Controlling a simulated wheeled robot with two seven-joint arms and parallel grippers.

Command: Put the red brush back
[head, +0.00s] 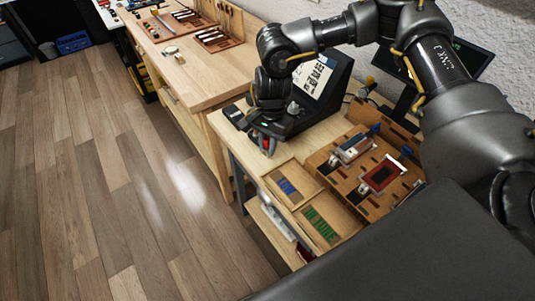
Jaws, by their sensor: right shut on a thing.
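My right arm comes in from the right and reaches over the workbench. Its gripper (264,137) points down at the left edge of the bench, beside a black device with a screen. The gripper is shut on a small red thing, the red brush (267,144), which shows only as a red patch between the fingers. Most of the brush is hidden by the dark gripper, and I cannot tell whether it touches the bench top. My left gripper is not in view.
A tray with blue pieces (306,193) and one with green pieces (344,224) lie on the near bench. A wooden board (331,168) holds several parts, including a red-framed block (382,174). A longer wooden bench (189,77) with tool racks stands behind. Open floor (100,190) lies left.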

